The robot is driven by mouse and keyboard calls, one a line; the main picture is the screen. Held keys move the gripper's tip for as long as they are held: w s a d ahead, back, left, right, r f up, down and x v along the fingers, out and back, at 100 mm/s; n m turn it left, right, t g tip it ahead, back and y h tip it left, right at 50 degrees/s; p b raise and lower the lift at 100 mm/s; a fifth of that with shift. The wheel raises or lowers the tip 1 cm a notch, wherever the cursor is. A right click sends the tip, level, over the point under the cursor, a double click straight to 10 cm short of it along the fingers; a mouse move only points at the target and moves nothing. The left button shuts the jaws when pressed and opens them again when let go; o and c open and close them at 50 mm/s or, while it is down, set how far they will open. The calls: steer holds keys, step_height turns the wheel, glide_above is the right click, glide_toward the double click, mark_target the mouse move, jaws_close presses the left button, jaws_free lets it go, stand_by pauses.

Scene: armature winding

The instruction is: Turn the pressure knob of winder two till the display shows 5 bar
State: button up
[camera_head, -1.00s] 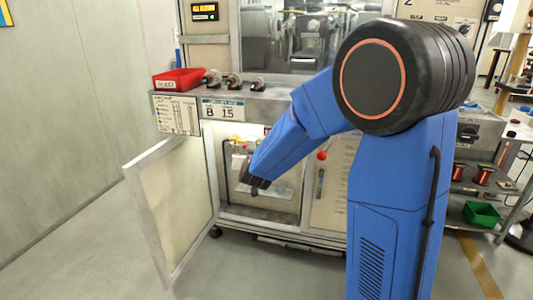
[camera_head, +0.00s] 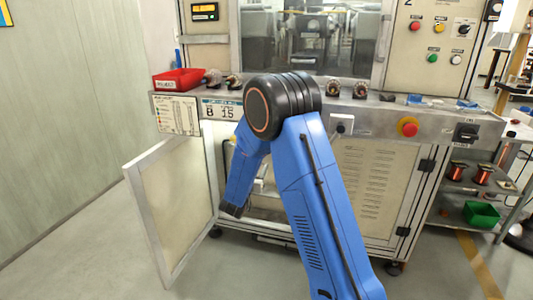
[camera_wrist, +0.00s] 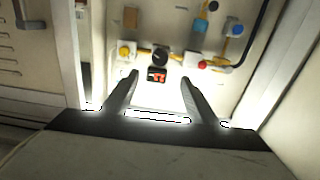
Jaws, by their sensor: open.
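The open cabinet of the winder shows in the wrist view, with a back panel (camera_wrist: 178,36) of fittings. A black round knob (camera_wrist: 160,57) sits in the panel's middle. Just below it is a small dark display (camera_wrist: 157,75) with red digits, too blurred to read surely. My gripper (camera_wrist: 160,78) is open and empty; its two fingers reach toward the panel, with the display framed between them and the knob just above. No contact with the knob shows. In the head view my gripper (camera_head: 232,210) points down in front of the cabinet opening, and my arm hides most of the interior.
A yellow knob (camera_wrist: 125,51) is left of the black one; a red button (camera_wrist: 202,65) and a blue knob (camera_wrist: 235,29) are to its right. The open cabinet door (camera_head: 175,210) stands close left of my gripper. A red bin (camera_head: 178,79) is on the ledge above.

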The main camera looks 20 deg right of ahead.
steer(key=x, duration=1.6)
steer(key=shift+w+d, duration=0.15)
steer(key=shift+f, duration=0.1)
steer(key=c, duration=1.1)
